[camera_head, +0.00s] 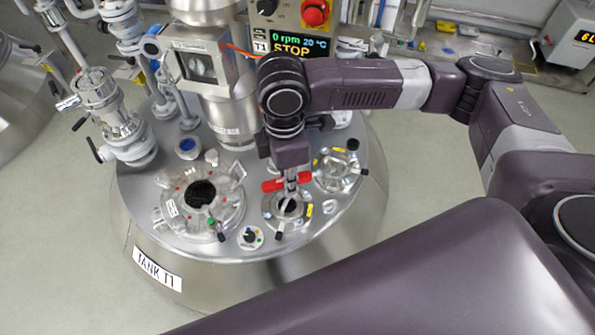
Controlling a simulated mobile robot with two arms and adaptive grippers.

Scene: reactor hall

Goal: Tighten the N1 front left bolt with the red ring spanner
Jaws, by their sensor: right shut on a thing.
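My right gripper (291,182) points down over the tank lid and is shut on the red ring spanner (271,185). Red parts of the spanner show on both sides of the fingers; its ring end is too small to make out. Just below is a small round flange (270,209) with a dark-handled fitting at its front. The spanner is at the back edge of this flange; I cannot tell whether it touches a bolt. I cannot read an N1 mark, and the single bolts are not clear. My left gripper is not in view.
The steel lid of tank T1 (190,255) carries a larger open flange (172,186) at left and another fitting (338,168) at right. A motor column (228,110) and valve pipework (115,120) stand behind and left. A control box (292,42) reads STOP.

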